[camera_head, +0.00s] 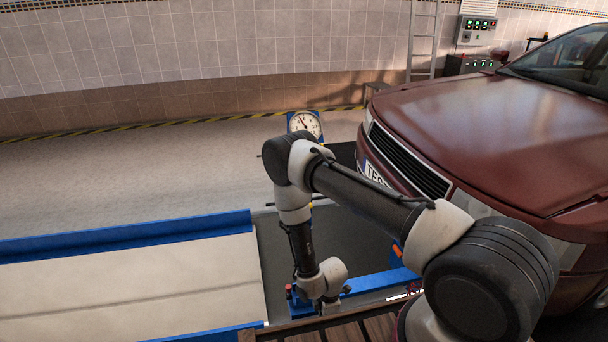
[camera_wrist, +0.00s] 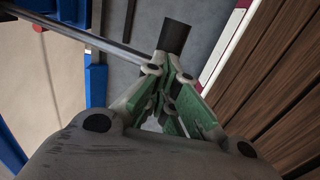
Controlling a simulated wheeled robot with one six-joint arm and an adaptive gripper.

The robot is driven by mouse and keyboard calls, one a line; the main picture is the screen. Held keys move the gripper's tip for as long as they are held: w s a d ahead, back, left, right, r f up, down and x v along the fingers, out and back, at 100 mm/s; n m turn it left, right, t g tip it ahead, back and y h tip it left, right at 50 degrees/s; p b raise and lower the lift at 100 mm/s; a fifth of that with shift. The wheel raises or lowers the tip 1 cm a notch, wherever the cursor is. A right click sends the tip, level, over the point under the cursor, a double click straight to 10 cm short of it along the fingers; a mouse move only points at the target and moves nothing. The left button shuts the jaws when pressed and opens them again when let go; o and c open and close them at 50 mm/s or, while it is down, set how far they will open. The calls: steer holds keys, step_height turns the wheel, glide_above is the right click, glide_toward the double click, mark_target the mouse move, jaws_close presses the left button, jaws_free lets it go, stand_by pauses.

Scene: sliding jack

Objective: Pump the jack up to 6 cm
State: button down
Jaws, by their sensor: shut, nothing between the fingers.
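The jack shows in the head view as a blue beam (camera_head: 385,281) beneath the red car's front, partly hidden by my arm. A round white dial gauge (camera_head: 304,123) with a dark needle stands beyond my arm; its reading is too small to tell. In the wrist view a grey rod (camera_wrist: 85,36) runs from the upper left towards my fingers. My gripper (camera_wrist: 173,40) has green finger links and dark tips brought together, with nothing held. The rod passes close to the fingers; I cannot tell whether they touch. In the head view my gripper is mostly hidden below the wrist.
The red car (camera_head: 490,135) fills the right side. A pale platform with blue rails (camera_head: 130,235) lies at the left. Brown wooden slats (camera_wrist: 270,100) lie right of my gripper in the wrist view. The grey floor (camera_head: 150,175) at the back left is clear.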

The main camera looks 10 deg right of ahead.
steer(key=r, duration=0.2)
steer(key=shift+w+r, duration=0.35)
steer(key=shift+r, duration=0.05)
steer(key=w+r, duration=0.4)
steer(key=r, duration=0.3)
steer(key=shift+r, duration=0.4)
steer(key=shift+s+f, duration=0.65)
steer(key=shift+f, duration=0.65)
steer(key=shift+s+f, duration=0.7)
steer(key=shift+f, duration=0.6)
steer(key=shift+s+f, duration=0.65)
steer(key=shift+f, duration=0.65)
